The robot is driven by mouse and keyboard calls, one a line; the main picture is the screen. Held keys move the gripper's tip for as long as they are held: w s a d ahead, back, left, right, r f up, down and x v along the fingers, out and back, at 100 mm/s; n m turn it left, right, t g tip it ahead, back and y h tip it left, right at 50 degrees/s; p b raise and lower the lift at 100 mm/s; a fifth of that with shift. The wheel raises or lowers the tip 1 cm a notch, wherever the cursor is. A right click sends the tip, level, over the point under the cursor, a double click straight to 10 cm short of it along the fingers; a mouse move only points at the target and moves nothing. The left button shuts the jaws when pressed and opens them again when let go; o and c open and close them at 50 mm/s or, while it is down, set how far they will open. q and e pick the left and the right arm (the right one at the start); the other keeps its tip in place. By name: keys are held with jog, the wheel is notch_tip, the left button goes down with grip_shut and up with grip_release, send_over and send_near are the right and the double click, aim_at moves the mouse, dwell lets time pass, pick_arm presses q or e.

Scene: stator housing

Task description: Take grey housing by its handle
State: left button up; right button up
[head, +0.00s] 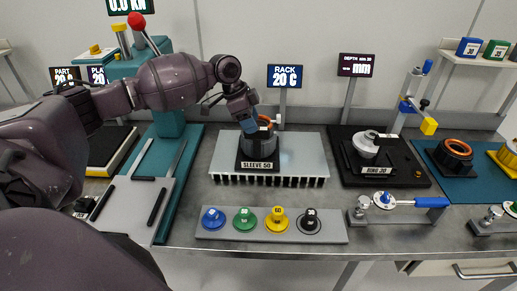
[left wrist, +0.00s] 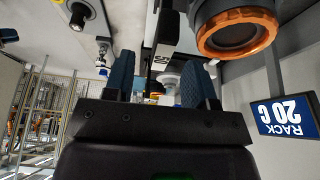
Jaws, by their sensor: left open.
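The grey housing (head: 262,145), a cylinder with an orange ring in its top, stands in a dark holder labelled SLEEVE 50 on the grey rack plate. In the left wrist view its dark end with the orange ring (left wrist: 240,32) shows at the upper right, outside the fingers. My left gripper (head: 250,125) is at the housing's upper left rim, pointing down. In the left wrist view its blue fingers (left wrist: 160,82) are apart. I cannot tell whether they touch the housing, and its handle is not clearly visible. My right gripper is not in view.
The RACK 20 C display (head: 284,76) stands behind the rack plate (head: 310,150). A tray of coloured knobs (head: 330,234) lies in front. A black RING 30 fixture (head: 415,178) is to the right. A teal press (head: 168,122) stands to the left, behind my arm.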

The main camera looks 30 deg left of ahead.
aim_at(257, 137)
pick_arm(q)
jog(key=shift+x, duration=2.65)
jog(key=shift+w+a, duration=0.1)
jog(key=shift+a, duration=0.05)
grip_shut()
jog(key=shift+r, duration=0.1)
